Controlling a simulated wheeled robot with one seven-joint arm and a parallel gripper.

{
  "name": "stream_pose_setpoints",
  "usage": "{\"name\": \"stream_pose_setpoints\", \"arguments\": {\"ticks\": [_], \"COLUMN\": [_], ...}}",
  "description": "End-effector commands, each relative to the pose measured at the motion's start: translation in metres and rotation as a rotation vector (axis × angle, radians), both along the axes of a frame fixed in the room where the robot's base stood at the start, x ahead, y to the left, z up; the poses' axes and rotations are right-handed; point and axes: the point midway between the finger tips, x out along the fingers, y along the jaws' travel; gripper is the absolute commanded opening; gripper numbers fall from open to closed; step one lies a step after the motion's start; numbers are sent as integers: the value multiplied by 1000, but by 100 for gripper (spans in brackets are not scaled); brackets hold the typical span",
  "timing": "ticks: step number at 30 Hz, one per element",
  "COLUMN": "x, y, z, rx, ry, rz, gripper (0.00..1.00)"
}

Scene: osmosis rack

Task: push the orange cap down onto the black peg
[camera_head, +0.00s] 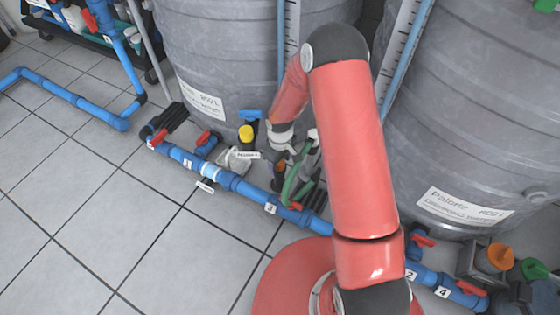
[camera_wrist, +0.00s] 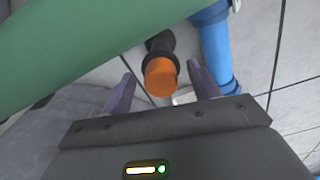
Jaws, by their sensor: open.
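The orange cap (camera_wrist: 160,78) is in the middle of the wrist view, at the near end of a black round part (camera_wrist: 160,43) that looks like the peg. A black collar shows around the cap's far side. I cannot tell how far down the cap sits. My gripper (camera_wrist: 160,70) is open, with one purple finger on each side of the cap in the picture. Gaps show between the fingers and the cap, and the depth between them is unclear. In the head view, a small orange patch (camera_head: 280,167) shows beside my wrist, partly hidden.
A green bar (camera_wrist: 90,45) crosses the wrist view close by, next to a blue pipe (camera_wrist: 216,55). In the head view, a blue floor pipe with red valves (camera_head: 240,187) runs before grey tanks (camera_head: 215,50). Another orange cap (camera_head: 500,257) is at right.

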Motion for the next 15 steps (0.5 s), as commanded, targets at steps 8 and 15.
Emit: {"name": "stream_pose_setpoints", "arguments": {"ticks": [8, 15], "x": [1, 0], "y": [0, 0], "z": [21, 62], "rx": [1, 1], "ry": [-4, -2], "rz": [0, -2], "gripper": [60, 60]}}
